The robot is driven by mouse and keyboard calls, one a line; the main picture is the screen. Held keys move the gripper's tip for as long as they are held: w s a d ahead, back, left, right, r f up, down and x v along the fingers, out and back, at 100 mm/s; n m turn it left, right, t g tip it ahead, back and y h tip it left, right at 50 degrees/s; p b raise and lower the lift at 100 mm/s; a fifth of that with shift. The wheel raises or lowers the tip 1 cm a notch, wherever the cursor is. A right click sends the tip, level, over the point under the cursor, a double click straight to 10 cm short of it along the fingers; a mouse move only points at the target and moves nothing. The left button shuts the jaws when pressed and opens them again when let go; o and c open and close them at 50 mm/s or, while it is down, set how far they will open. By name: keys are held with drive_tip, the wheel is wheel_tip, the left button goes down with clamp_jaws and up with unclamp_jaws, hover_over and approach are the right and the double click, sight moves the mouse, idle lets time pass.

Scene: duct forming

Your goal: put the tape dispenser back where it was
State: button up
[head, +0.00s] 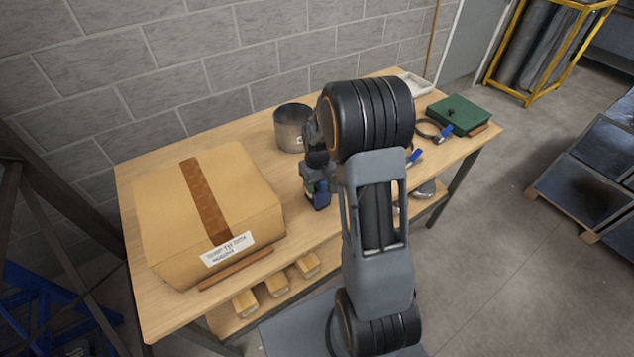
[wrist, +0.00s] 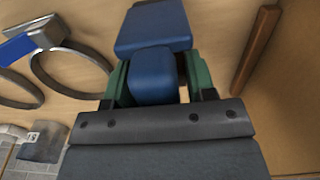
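The tape dispenser appears to be the blue object (wrist: 153,75) in the wrist view, with a wider blue part (wrist: 152,28) beyond it. My gripper (wrist: 157,72) has its green fingers on either side of the narrower blue part. In the head view, a blue and dark object (head: 318,193) shows below my gripper, over the middle of the table. My arm hides part of this area.
A taped cardboard box (head: 205,205) fills the table's left side, with a brown strip (head: 237,270) before it. A metal can (head: 291,128) stands behind my gripper. Clamp rings (wrist: 75,75), a green case (head: 459,114) and a white tray (head: 414,85) lie on the right.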

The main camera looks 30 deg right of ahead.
drive_tip(key=o, duration=0.4)
drive_tip(key=shift+o, duration=0.2)
wheel_tip(320, 180, up, 12)
drive_tip(key=shift+f+b, duration=0.1)
drive_tip(key=shift+b, duration=0.25)
drive_tip(key=s+a+r+t, duration=0.2)
drive_tip(key=s+a+r, duration=0.1)
drive_tip(key=s, duration=0.5)
drive_tip(key=s+a+r+m+t, duration=0.1)
drive_tip(key=s+a+r+t, duration=0.1)
drive_tip(key=s+a, duration=0.4)
drive_tip(key=shift+s+a+r+t, duration=0.3)
drive_tip(key=shift+s+r, duration=0.45)
drive_tip(key=shift+s, duration=0.35)
